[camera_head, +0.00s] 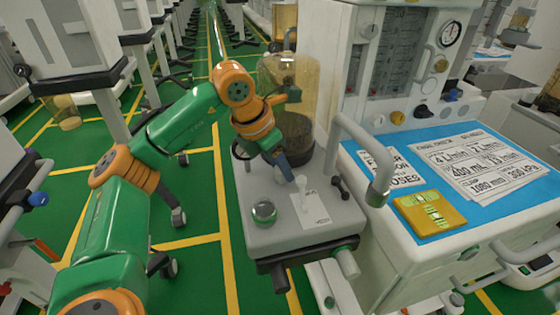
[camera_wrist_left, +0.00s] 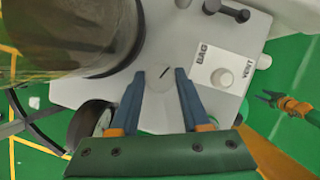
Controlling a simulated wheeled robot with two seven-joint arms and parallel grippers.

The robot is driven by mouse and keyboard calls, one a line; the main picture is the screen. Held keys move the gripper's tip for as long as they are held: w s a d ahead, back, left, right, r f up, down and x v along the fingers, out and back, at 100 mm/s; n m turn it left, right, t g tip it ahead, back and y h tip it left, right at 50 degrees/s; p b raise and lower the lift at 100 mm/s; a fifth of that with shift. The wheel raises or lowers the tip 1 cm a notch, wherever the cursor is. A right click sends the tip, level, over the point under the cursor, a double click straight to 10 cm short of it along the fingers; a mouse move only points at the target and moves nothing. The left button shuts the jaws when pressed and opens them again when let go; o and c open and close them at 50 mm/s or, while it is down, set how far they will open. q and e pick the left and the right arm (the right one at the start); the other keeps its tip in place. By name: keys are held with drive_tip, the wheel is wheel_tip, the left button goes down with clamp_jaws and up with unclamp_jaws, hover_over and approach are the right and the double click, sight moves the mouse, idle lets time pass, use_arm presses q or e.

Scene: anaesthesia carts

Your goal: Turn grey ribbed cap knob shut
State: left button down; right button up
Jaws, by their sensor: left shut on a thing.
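The grey ribbed cap knob (camera_wrist_left: 160,98) shows in the left wrist view as a pale grey round top with a dark line across it. It sits on the grey deck of the machine. My left gripper (camera_wrist_left: 163,92) has its two blue fingers on either side of the knob, shut on it. In the head view the left gripper (camera_head: 287,172) reaches down beside the canister, and its fingers hide the knob. My right gripper (camera_wrist_left: 267,99) shows small at the right of the wrist view, open and away from the deck.
A clear canister (camera_head: 308,90) stands right behind the left gripper. A white lever knob (camera_wrist_left: 223,77) on a BAG/VENT plate is close by. A shiny dome (camera_head: 264,211) sits at the deck's front. A bent grey pipe (camera_head: 360,145) rises at the right.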

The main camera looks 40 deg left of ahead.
use_arm(q)
drive_tip(key=m+p, duration=0.1)
drive_tip(key=m+h+p, duration=0.1)
drive_tip(key=shift+r+m+g, duration=0.2)
drive_tip(key=shift+m+g, duration=0.1)
drive_tip(key=shift+m, duration=0.1)
drive_tip(key=m+g+h+p, duration=0.1)
drive_tip(key=m+p, duration=0.2)
drive_tip(key=shift+w+a+m, duration=0.1)
drive_tip(key=shift+m, duration=0.2)
drive_tip(key=m+p, duration=0.2)
drive_tip(key=shift+w+f+m+g+h, duration=0.1)
drive_tip(key=shift+m+g+h, duration=0.3)
drive_tip(key=shift+f+m+g+p, duration=0.1)
drive_tip(key=shift+m+g+p, duration=0.2)
drive_tip(key=shift+m+p, duration=0.35)
drive_tip(key=shift+a+m, duration=0.1)
drive_tip(key=shift+m, duration=0.15)
drive_tip(key=shift+c, duration=1.9)
unclamp_jaws()
